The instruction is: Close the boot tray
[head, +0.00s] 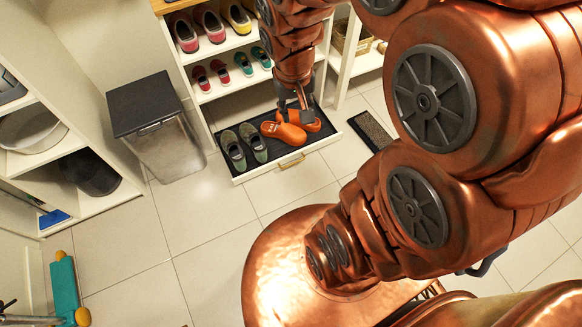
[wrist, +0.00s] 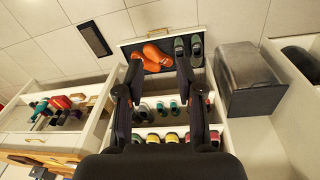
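The boot tray (head: 262,171) is a shallow white drawer with a dark lining at the bottom of the shoe cubby. It is pulled out, and its brass handle (head: 292,160) is on the front. Grey-green shoes (head: 244,146) and orange clogs (head: 284,132) lie in it. The wrist view shows the tray (wrist: 128,43) at the top with its handle (wrist: 158,32). My gripper (head: 293,108) hangs over the tray near the clogs in the head view. In the wrist view my gripper (wrist: 158,66) has its fingers spread with nothing between them. I cannot tell whether it touches the clogs.
The shoe cubby (head: 222,90) holds colourful shoes on shelves above the tray. A grey bin (head: 160,130) stands left of the tray. A dark mat (head: 370,130) lies on the floor to the right. The tiled floor in front is clear.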

